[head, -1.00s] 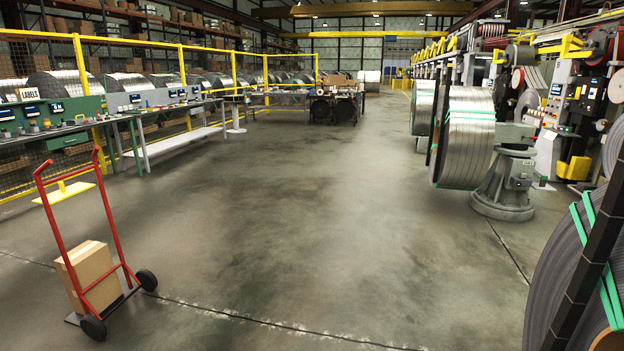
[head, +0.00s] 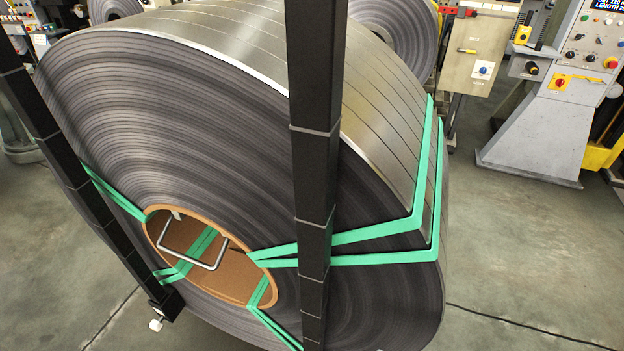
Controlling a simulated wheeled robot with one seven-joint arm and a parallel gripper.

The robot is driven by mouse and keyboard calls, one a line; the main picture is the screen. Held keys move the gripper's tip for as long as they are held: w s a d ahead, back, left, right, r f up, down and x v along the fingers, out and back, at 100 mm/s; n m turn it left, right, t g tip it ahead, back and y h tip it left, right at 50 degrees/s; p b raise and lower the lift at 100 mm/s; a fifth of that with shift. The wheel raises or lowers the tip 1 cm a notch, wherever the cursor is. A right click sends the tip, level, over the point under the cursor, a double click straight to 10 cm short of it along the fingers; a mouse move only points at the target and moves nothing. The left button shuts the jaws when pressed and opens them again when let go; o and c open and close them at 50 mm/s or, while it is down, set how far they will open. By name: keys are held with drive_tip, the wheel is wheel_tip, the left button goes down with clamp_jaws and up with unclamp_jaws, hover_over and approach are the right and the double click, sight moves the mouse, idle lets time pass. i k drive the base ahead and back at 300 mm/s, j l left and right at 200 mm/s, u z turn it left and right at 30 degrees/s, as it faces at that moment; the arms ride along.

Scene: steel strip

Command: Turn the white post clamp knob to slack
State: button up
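A small white knob-like piece (head: 156,324) shows at the lower end of a slanted black post (head: 75,180), at the lower left of the head view. It is small, and I cannot tell whether it is the post clamp knob or how it is turned. The post stands in front of a large steel strip coil (head: 120,110). A second black post (head: 315,110) crosses the coil's middle. My gripper is not in view.
The coil has green straps (head: 380,232) and a brown core (head: 250,280) with a metal wire handle (head: 205,262) in it. A grey control cabinet (head: 545,120) stands at the right. Bare concrete floor (head: 520,260) lies at the lower right.

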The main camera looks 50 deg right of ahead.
sight(157, 326)
drive_tip(key=z, duration=0.45)
drive_tip(key=u, duration=1.3)
drive_tip(key=i+j+u, duration=0.2)
drive_tip(key=i+u, duration=0.5)
drive_tip(key=i, duration=2.35)
drive_tip(key=i+j+z, duration=0.1)
drive_tip(key=i+z, duration=0.15)
drive_tip(key=i, duration=0.2)
drive_tip(key=i+j+z, duration=0.25)
drive_tip(key=i, duration=0.15)
drive_tip(key=i+j+z, duration=0.25)
drive_tip(key=i, duration=0.2)
drive_tip(key=l+z, duration=0.15)
drive_tip(key=z, duration=1.95)
